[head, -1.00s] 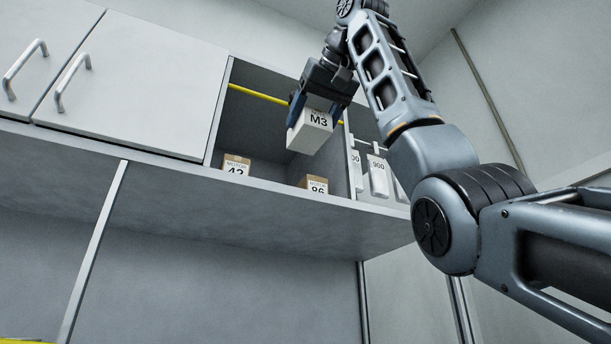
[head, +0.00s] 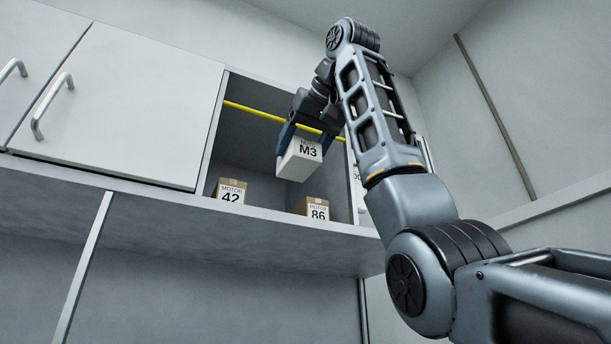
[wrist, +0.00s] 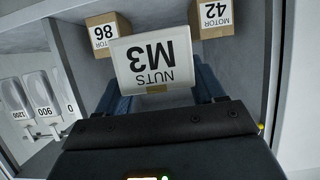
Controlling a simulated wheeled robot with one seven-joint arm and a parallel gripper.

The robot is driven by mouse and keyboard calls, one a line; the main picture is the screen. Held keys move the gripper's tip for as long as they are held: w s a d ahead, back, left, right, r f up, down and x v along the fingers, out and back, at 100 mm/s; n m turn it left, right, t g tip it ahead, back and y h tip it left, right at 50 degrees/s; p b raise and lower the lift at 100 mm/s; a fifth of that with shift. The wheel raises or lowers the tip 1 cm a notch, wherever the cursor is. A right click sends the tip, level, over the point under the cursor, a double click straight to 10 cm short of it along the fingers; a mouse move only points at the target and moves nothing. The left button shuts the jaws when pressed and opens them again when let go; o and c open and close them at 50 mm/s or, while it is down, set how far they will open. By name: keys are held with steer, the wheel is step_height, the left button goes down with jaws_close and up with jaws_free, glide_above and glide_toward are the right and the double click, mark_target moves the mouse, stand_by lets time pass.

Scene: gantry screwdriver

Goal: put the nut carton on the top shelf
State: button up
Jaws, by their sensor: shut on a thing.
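The nut carton (head: 301,160) is a white box marked M3. It also fills the middle of the wrist view, upside down, with its NUTS M3 label (wrist: 152,64) showing. My gripper (head: 302,134) is shut on it, with blue fingers on either side; they also show in the wrist view (wrist: 162,92). The carton hangs slightly tilted at the open cabinet bay, above the bay floor and near the yellow-edged shelf (head: 252,110). How deep it is inside the bay I cannot tell. The top of that shelf is hidden from below.
Two brown-topped motor boxes stand on the bay floor, Motor 42 (head: 231,192) at left and Motor 86 (head: 313,209) at right. The bay's right wall (head: 354,190) is close to the carton. A closed white door (head: 125,105) is at left.

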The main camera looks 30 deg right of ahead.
steer(key=shift+w+r+p+x, duration=0.1)
steer(key=shift+r+p+x, duration=0.1)
steer(key=shift+p+x, duration=2.2)
steer(key=shift+w+r+p+x, duration=0.15)
steer(key=shift+p+x, duration=1.6)
steer(key=shift+x, duration=1.1)
steer(key=shift+r+p+x, duration=0.2)
steer(key=shift+p+x, duration=1.9)
steer(key=shift+x, duration=0.55)
steer(key=shift+f+b, duration=0.3)
steer(key=shift+f, duration=0.4)
steer(key=o, duration=1.4)
steer(key=shift+f, duration=0.1)
steer(key=shift+c, duration=0.2)
